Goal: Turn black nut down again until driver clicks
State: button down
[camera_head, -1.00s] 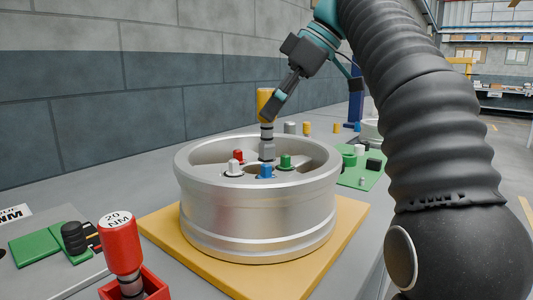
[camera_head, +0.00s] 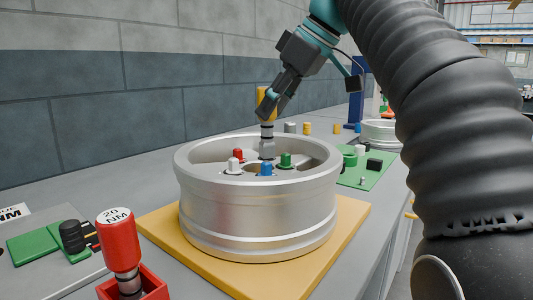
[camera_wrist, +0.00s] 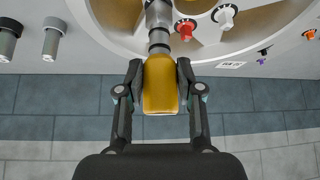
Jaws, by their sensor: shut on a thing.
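My gripper (camera_wrist: 160,72) is shut on the yellow handle of a driver (camera_wrist: 160,95), with one finger on each side. In the head view my gripper (camera_head: 268,104) covers part of the yellow handle (camera_head: 265,92). The driver stands about upright, and its grey socket (camera_head: 267,148) reaches down into the hub of a silver wheel (camera_head: 258,215). The black nut is not visible; the socket hides whatever is under it. Red (camera_head: 238,155), white (camera_head: 233,166), blue (camera_head: 266,170) and green (camera_head: 286,160) nuts stand around the hub.
The wheel lies on a yellow board (camera_head: 160,222). A red driver marked 20 NM (camera_head: 118,245) stands in a red holder at front left. Green mats with small parts lie left (camera_head: 32,248) and right (camera_head: 350,180). A grey wall (camera_head: 110,120) stands behind.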

jog(key=c, duration=0.7)
grip_release()
